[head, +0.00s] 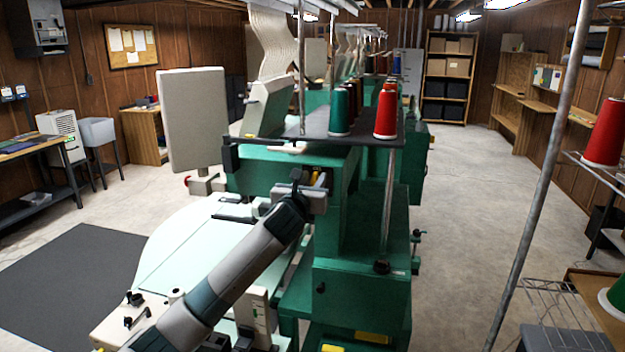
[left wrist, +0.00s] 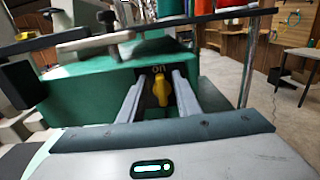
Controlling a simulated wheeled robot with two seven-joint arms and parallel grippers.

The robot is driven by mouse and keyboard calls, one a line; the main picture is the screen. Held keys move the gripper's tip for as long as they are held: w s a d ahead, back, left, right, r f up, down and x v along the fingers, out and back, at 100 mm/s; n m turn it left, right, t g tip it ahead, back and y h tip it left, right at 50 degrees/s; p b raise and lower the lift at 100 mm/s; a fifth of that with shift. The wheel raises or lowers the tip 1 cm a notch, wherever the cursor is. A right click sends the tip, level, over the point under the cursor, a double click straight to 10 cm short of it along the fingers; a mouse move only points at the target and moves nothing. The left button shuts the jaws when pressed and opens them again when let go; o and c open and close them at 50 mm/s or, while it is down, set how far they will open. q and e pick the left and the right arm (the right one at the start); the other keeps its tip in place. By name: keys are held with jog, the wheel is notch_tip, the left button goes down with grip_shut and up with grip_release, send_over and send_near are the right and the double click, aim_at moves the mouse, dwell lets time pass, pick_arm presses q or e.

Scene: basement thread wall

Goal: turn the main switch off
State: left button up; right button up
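The main switch is a yellow knob (left wrist: 161,90) on a dark plate on the green machine (left wrist: 88,92). In the left wrist view the knob stands about upright below white lettering that seems to read "on". My left gripper (left wrist: 160,92) is open, with one finger on each side of the knob and a visible gap at each. I cannot tell whether the fingertips reach past the knob's face. In the head view my left gripper (head: 316,186) is at the end of the green machine (head: 360,230), with a bit of the yellow knob (head: 319,178) showing beside it.
A dark shelf (head: 345,133) with green and red thread cones stands just above the gripper. A metal post (head: 389,190) rises to its right. A pale table (head: 200,240) lies beneath my left arm. A slanted pole (head: 540,180) crosses the right side. The floor aisle (head: 470,200) is clear.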

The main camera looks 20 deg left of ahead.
pick_arm(q)
grip_shut()
jog(key=shift+n, duration=0.3)
jog(key=a+f+n, duration=0.1)
jog(key=n, duration=0.4)
jog(key=f+n+p, duration=0.1)
jog(key=n, duration=0.5)
jog(key=a+f+n+p, duration=0.1)
jog(key=n, duration=0.5)
jog(key=shift+a, duration=0.35)
jog(key=shift+n, duration=0.3)
grip_release()
jog(key=shift+r, duration=0.1)
jog(key=shift+s, duration=0.2)
